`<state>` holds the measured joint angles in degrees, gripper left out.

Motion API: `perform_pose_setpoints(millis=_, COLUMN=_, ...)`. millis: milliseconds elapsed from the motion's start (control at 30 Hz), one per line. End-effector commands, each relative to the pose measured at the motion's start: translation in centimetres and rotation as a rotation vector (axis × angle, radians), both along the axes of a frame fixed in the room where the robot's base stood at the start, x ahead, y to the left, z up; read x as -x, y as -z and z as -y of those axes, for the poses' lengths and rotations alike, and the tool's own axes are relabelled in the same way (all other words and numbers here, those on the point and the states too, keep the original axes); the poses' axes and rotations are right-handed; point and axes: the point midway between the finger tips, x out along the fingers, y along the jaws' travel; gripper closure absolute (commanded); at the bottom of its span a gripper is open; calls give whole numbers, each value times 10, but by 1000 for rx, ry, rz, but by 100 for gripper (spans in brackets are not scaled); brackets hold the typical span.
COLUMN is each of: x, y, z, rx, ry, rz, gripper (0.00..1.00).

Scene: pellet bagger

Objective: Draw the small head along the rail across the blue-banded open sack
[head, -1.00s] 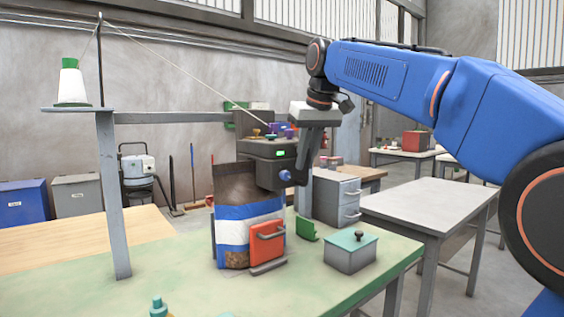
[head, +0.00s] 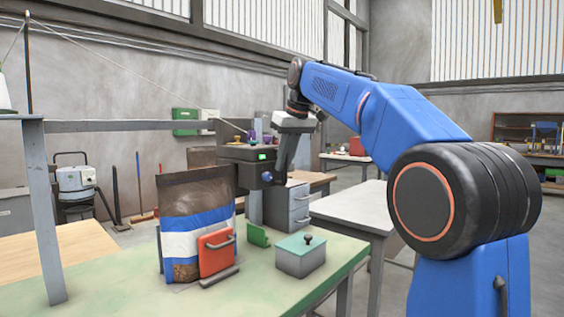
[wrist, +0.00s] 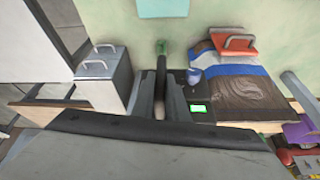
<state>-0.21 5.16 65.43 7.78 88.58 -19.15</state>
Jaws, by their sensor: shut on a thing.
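The small head (head: 252,155) is a dark box with a lit green display and a blue knob on its side. It is at the upper right edge of the sack, overlapping it slightly in the head view. The sack (head: 185,205) stands upright on the bench, brown with blue and white bands. My gripper (head: 280,168) is shut on the head at its right side; the exact grip is partly hidden. In the wrist view, my fingers (wrist: 160,95) close beside the head (wrist: 197,103), with the sack (wrist: 250,90) to the right. The grey rail (head: 130,126) runs behind the sack.
A red clamp plate (head: 215,255) with a handle is at the sack's front. A thread runs down from the upper left to the head. A grey cabinet (head: 298,205) stands behind.

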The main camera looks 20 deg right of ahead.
Motion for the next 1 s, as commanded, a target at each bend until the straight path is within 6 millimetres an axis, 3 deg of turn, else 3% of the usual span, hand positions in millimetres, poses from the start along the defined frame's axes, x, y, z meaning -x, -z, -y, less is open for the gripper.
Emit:
perform_pose_setpoints(millis=167, x=-5, y=-2, z=8, rx=9, ry=15, rz=14, gripper=100)
perform_pose_setpoints(millis=200, x=-5, y=-2, z=8, rx=9, ry=16, rz=14, gripper=82)
perform_pose_setpoints(millis=267, x=-5, y=-2, z=9, rx=9, ry=16, rz=15, gripper=69)
perform_pose_setpoints(millis=1000, x=-3, y=-1, z=4, rx=5, ry=7, rz=7, gripper=69)
